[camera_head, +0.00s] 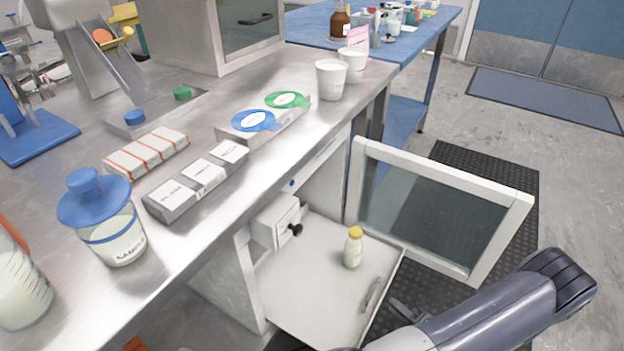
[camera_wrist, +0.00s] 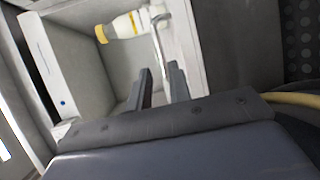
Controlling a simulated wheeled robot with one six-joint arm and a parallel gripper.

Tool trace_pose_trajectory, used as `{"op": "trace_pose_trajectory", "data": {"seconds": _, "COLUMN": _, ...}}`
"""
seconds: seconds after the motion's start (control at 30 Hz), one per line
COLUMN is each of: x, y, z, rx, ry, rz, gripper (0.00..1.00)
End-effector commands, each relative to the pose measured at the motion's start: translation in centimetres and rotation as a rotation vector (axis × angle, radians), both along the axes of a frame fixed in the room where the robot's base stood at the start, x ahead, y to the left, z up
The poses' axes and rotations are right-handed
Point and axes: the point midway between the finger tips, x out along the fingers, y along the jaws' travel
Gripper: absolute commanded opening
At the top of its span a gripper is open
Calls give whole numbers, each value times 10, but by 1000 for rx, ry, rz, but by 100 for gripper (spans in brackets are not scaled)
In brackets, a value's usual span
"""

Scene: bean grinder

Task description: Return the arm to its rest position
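My arm (camera_head: 500,305) reaches in from the lower right of the head view, in front of the open cabinet. The handle also shows beyond the fingertips in the wrist view (camera_wrist: 161,45). I cannot tell how far the fingertips are from it. The gripper is mostly hidden at the bottom edge of the head view.
A glass-paned door (camera_head: 440,210) stands open above my arm. A yellow-capped bottle (camera_head: 352,248) stands on the tray, near a white box (camera_head: 275,222). The steel counter (camera_head: 245,185) holds a blue-lidded jar (camera_head: 115,235), boxes and cups. Floor (camera_head: 590,200) at the right is clear.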

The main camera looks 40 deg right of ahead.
Motion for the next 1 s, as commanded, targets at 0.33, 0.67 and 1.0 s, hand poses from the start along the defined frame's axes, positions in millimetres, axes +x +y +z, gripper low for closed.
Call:
{"op": "trace_pose_trajectory", "data": {"seconds": 0.33, "x": 53, "y": -2, "z": -12, "rx": 0, "ry": 0, "rz": 6, "gripper": 19}}
{"op": "trace_pose_trajectory", "data": {"seconds": 0.67, "x": 87, "y": -5, "z": -17, "rx": 1, "ry": -1, "rz": 3, "gripper": 19}}
{"op": "trace_pose_trajectory", "data": {"seconds": 1.0, "x": 93, "y": -5, "z": -17, "rx": 1, "ry": -1, "rz": 1, "gripper": 19}}
